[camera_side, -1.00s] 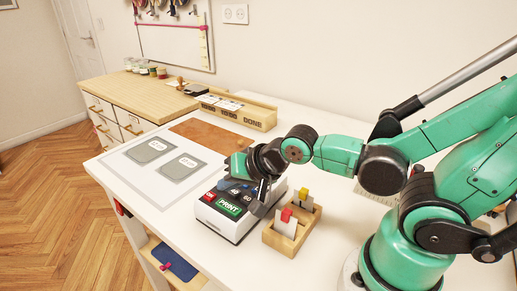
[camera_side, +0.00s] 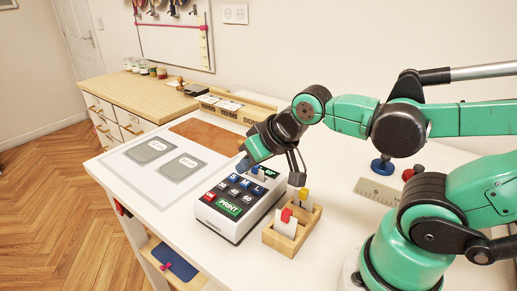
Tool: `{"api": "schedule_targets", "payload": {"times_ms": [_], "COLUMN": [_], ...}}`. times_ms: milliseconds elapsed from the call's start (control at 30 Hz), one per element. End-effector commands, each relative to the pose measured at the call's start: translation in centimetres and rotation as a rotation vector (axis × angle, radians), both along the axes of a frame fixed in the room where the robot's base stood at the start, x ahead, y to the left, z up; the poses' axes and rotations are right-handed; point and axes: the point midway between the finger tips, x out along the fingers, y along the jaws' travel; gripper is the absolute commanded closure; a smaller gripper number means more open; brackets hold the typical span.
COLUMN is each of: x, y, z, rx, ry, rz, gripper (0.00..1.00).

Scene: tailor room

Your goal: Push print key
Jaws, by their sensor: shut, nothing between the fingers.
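The green PRINT key (camera_side: 228,207) is at the front of the white key device (camera_side: 228,229) on the table. A red key (camera_side: 208,197) sits to its left, and rows of blue and black keys (camera_side: 238,182) lie behind it. All these front keys show uncovered. My gripper (camera_side: 247,166) is shut and empty, above the back part of the device and behind the PRINT key. It hides some of the device's rear top. I cannot tell whether its tip touches the device.
A wooden tray (camera_side: 272,241) with red and yellow tagged cards stands right of the device. Two grey pads (camera_side: 180,167) lie on a mat to the left. A brown sheet (camera_side: 205,135) lies behind. A ruler (camera_side: 377,190) and a blue knob-shaped thing (camera_side: 382,166) are at right.

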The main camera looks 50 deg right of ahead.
Motion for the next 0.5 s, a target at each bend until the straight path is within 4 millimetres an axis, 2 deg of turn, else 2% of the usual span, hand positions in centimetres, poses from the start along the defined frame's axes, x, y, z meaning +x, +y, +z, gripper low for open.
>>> {"api": "schedule_targets", "payload": {"times_ms": [167, 500], "x": [-0.78, -0.69], "y": [-0.78, -0.51], "z": [0.27, 0.74], "rx": [-0.109, -0.112], "ry": [0.040, 0.062], "rz": [0.124, 0.139], "gripper": [1.00, 1.00]}}
